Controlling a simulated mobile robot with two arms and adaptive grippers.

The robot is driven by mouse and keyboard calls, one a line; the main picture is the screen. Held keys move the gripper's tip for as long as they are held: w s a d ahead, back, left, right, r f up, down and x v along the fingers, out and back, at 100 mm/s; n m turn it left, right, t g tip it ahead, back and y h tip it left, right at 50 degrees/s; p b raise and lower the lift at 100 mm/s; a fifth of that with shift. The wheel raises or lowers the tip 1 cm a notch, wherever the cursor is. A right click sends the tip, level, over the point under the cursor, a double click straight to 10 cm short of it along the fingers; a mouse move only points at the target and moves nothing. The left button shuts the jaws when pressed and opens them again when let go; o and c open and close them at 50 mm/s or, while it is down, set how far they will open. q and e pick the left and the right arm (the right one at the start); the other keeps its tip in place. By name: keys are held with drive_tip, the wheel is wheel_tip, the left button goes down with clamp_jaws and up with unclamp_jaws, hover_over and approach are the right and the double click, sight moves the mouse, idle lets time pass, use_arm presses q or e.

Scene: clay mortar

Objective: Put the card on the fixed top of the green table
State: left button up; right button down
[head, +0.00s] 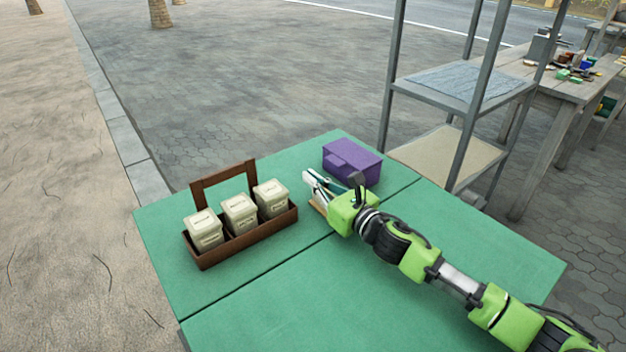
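The green table (235,292) fills the lower middle of the head view. A straight seam splits its top into a far part and a near part; I cannot tell which is the fixed top. My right gripper (318,186) reaches in from the lower right and is low over the far part, close to the seam. Whitish and dark pieces show at its fingertips, and a small tan edge shows just below it. I cannot tell whether any of these is the card, nor whether the fingers are closed. My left gripper is not in view.
A brown wooden carrier (246,246) with three lidded cream containers (239,211) stands on the far part, left of the gripper. A purple box (351,160) stands just behind the gripper. A grey metal shelf (450,84) rises beyond the table. The near part looks bare.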

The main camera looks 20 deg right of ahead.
drive_tip(key=c, duration=2.3)
unclamp_jaws()
drive_tip(key=v, duration=1.2)
